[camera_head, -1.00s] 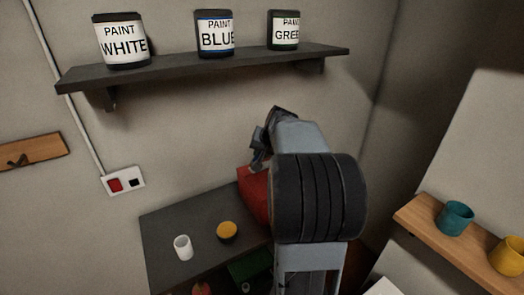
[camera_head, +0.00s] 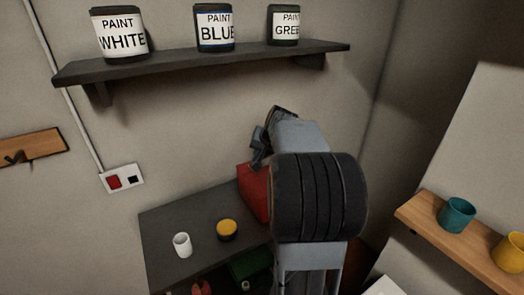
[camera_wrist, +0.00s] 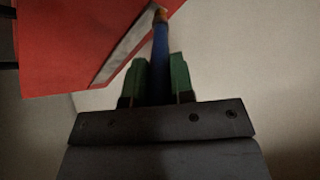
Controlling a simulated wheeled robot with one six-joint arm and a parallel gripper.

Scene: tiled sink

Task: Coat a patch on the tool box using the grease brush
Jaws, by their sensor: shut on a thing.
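The red tool box (camera_head: 255,190) stands at the right end of the dark shelf, partly hidden by my arm. It fills the upper left of the wrist view (camera_wrist: 65,45), with a grey strip along its slanted edge. My gripper (camera_wrist: 160,75) has green fingers shut on the grease brush (camera_wrist: 160,47), which has a blue handle. The brush's brownish tip reaches up close to the grey-edged side of the tool box; I cannot tell whether it touches. In the head view my gripper (camera_head: 259,150) is just above the tool box, and the brush is not discernible there.
A yellow-topped dark tin (camera_head: 227,229) and a white cup (camera_head: 182,245) stand on the dark shelf (camera_head: 185,217). Paint cans line the upper shelf (camera_head: 200,63). A wooden shelf (camera_head: 440,240) with a teal mug (camera_head: 457,214) and yellow mug (camera_head: 508,252) is at right.

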